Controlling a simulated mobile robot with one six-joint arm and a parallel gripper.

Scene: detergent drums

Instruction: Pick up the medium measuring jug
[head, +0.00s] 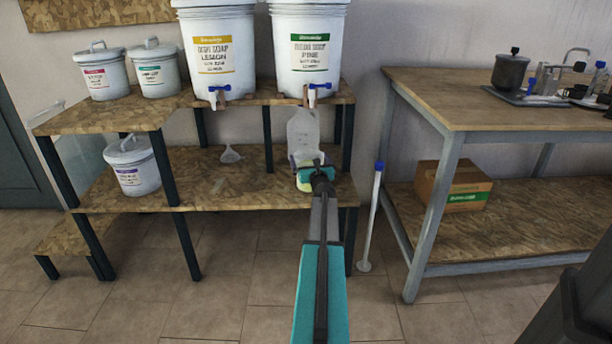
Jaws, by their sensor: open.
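A translucent, pale measuring jug (303,132) stands upright on the lower shelf, below the blue tap of the right-hand drum. It looks like the medium jug, though no other jug is clear enough to compare. My gripper (316,172) is at the end of my outstretched arm, in front of the jug's lower part and hiding some of it. The gripper is open. I cannot tell whether it touches the jug. A teal and yellow-green thing, perhaps a sponge (304,184), shows just left of the gripper.
Two large white drums (218,50) with blue taps stand on the shelf above. A small translucent funnel-like piece (230,154) lies left on the lower shelf (240,190). A white upright rod (374,215) stands right of the shelf. A workbench (440,100) is farther right.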

